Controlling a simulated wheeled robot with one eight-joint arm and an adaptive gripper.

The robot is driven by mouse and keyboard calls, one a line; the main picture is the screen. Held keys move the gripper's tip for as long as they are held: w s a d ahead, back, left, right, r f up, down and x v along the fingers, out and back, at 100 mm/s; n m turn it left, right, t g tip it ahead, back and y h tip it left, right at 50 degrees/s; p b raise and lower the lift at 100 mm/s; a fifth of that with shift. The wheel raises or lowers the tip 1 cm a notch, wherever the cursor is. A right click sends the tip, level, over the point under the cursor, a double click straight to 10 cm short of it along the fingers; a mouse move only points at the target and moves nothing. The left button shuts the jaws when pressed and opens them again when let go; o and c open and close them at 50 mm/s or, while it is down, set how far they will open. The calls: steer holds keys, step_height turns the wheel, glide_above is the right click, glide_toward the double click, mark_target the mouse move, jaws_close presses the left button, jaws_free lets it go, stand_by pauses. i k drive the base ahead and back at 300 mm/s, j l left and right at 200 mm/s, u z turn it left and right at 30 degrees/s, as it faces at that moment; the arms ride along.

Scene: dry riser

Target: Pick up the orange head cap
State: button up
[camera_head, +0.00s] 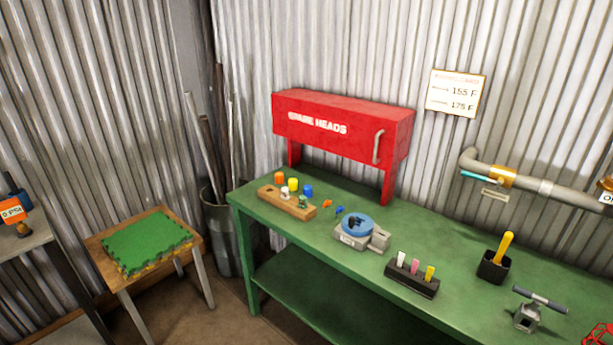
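A small orange cap (279,178) stands at the back left of a wooden block (270,195) on the green workbench. A yellow cap (293,184) and a blue cap (308,190) stand in line to its right. A white piece (284,192) and a green piece (302,201) sit nearer the front of the block. A small orange piece (327,203) and a small blue piece (339,210) lie on the bench right of the block; I cannot tell their shape. My gripper is not in view.
A red "SPARE HEADS" cabinet (345,125) stands on legs over the bench (455,232) behind the block. A grey device with a blue disc (357,224), a dark holder (412,282) and a black cup (494,267) stand to the right. A stool with green mats (146,243) is at left.

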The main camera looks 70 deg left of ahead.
mark_target(278, 176)
steer(key=j+u, duration=0.15)
steer(key=u, duration=0.35)
steer(key=j+u, duration=0.15)
steer(key=u, duration=0.3)
steer(key=j+u, duration=0.2)
steer(key=u, duration=0.3)
